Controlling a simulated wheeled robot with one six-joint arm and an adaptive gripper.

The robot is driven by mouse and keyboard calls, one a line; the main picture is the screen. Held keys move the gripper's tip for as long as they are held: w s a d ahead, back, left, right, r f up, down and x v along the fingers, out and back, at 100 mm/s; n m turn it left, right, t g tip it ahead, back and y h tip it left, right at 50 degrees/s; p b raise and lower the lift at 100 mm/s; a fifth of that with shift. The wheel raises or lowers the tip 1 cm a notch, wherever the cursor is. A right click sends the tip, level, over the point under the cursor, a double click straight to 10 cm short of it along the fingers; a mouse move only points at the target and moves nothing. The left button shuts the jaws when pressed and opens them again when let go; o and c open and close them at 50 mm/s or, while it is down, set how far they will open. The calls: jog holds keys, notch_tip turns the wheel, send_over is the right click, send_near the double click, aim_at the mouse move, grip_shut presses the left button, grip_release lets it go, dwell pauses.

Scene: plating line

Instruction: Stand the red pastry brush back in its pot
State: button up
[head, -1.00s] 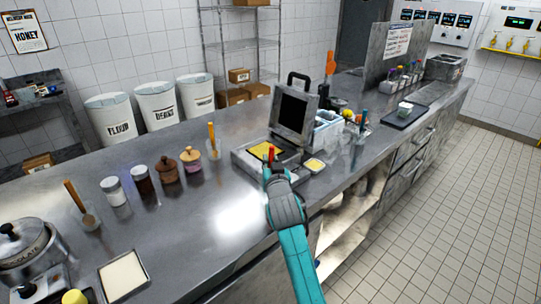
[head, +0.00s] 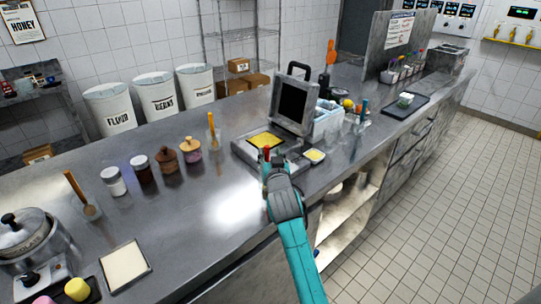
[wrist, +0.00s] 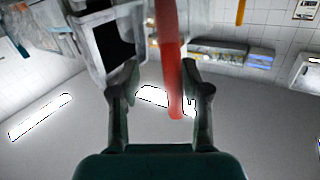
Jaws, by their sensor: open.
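The red pastry brush (head: 267,151) shows in the head view only as a short red piece at the tip of my gripper (head: 269,166), in front of the open waffle iron. In the wrist view, its long red handle (wrist: 170,62) runs down from the top edge between the two fingers of my gripper (wrist: 162,98). The fingers are open, with gaps beside the handle. The bristle end is out of view. A clear pot (head: 213,150) with an orange-brown handle stands left of the iron. I cannot tell which pot belongs to the red brush.
The open waffle iron (head: 295,105) stands just beyond my gripper, with a small yellow-filled dish (head: 314,156) to its right. A pale tray (head: 124,265) lies at the front left. Bare counter lies between.

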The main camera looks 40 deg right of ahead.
jog(key=shift+s+a, duration=0.1)
jog(key=v, duration=1.1)
jog(key=shift+s+a, duration=0.2)
jog(key=shift+s, duration=0.15)
jog(key=s+a+f+n+y, duration=0.2)
jog(key=s+a+f+y, duration=0.1)
jog(key=s+a+f, duration=0.45)
jog(key=s+a+f+n+y, duration=0.25)
jog(key=s+a+f, duration=0.25)
jog(key=s+f, duration=0.45)
jog(key=s+a+r+n+y, duration=0.1)
jog(key=s+a, duration=0.2)
jog(key=s, duration=0.9)
jog(key=s+a+r+n+y, duration=0.1)
jog(key=s+a+y, duration=0.1)
jog(key=s, duration=1)
jog(key=shift+s+a+r, duration=0.2)
jog(key=shift+a, duration=0.4)
jog(key=shift+n, duration=0.25)
